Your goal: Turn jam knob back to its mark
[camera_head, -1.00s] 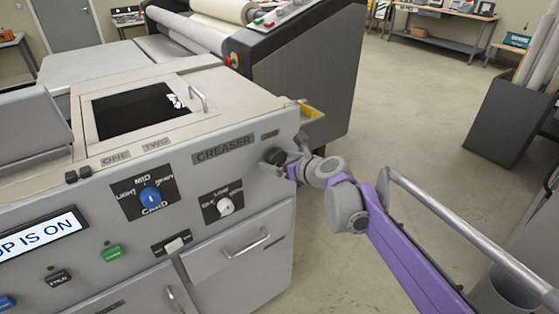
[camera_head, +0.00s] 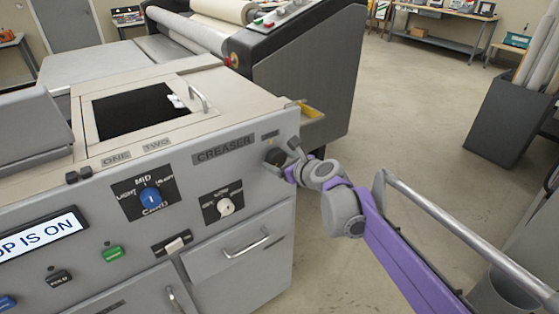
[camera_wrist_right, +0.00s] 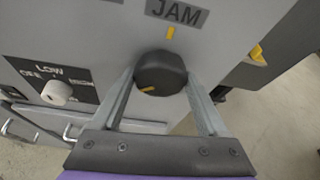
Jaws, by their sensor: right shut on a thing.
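The jam knob (camera_wrist_right: 160,72) is a black round knob on the creaser's front panel, below the "JAM" label (camera_wrist_right: 175,12) in the right wrist view. Its yellow pointer line (camera_wrist_right: 148,89) points to the lower left. The yellow mark (camera_wrist_right: 170,33) on the panel stands above the knob, so pointer and mark are apart. My right gripper (camera_wrist_right: 162,85) is shut on the knob, one finger on each side. In the head view the knob (camera_head: 274,156) is at the panel's right end, partly covered by my right gripper (camera_head: 285,158). My left gripper is not in view.
The creaser panel also holds a blue dial (camera_head: 151,198), a white knob (camera_head: 225,206), a green button (camera_head: 112,254) and a drawer handle (camera_head: 247,244). A yellow tray (camera_head: 312,111) sticks out by the right corner. Open floor lies to the right.

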